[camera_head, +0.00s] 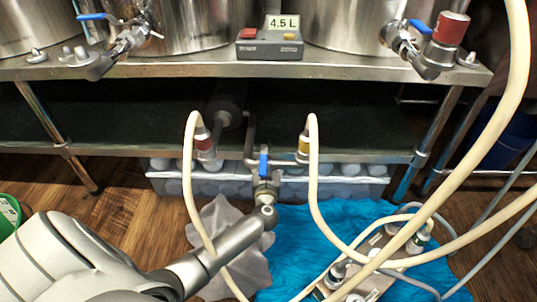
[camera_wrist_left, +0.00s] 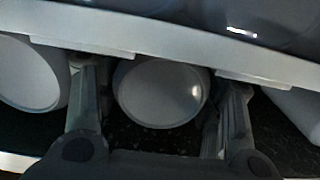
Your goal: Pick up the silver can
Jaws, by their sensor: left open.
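In the left wrist view, a pale silver-grey can (camera_wrist_left: 160,95) shows its round end in the middle, partly under a light bar. My left gripper (camera_wrist_left: 162,84) is open, with one dark finger on each side of the can. I cannot tell whether the fingers touch it. Another round pale end (camera_wrist_left: 28,75) shows at the left, outside the fingers. In the head view, a long clear-walled pack of round silvery things (camera_head: 270,185) lies on the floor under the bench.
A light bar (camera_wrist_left: 190,55) crosses above the can. In the head view, the steel bench (camera_head: 140,70) carries tanks and a 4.5 L box (camera_head: 270,44). Cream hoses (camera_head: 316,190), a valve pipe and a pump (camera_head: 372,268) on a blue sheet (camera_head: 300,235) crowd the front.

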